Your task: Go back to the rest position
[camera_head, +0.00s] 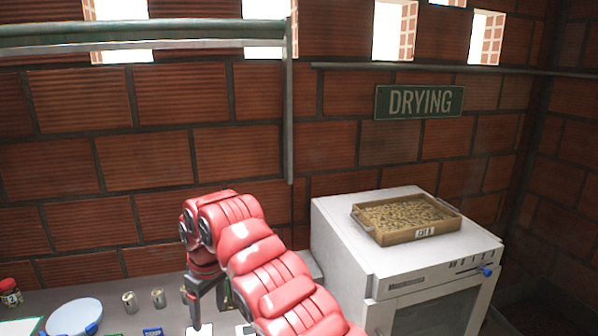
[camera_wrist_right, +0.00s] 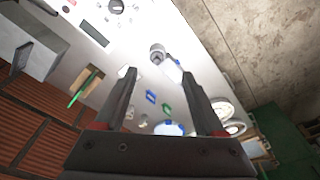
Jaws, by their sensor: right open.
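My red right arm reaches in from the bottom of the head view, and its dark gripper (camera_head: 207,300) points down over the grey table at the lower middle. In the right wrist view the same gripper (camera_wrist_right: 157,82) has its two fingers spread apart with nothing between them. Small items on the table show beyond the fingertips. My left gripper is not in the head view.
A white drying machine (camera_head: 345,232) stands to the right, with a wooden tray (camera_head: 400,238) of pale beans on top. Two small metal cups (camera_head: 129,302) (camera_head: 158,298), a light-blue round dish (camera_head: 75,316) and a red jar (camera_head: 10,292) stand at lower left.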

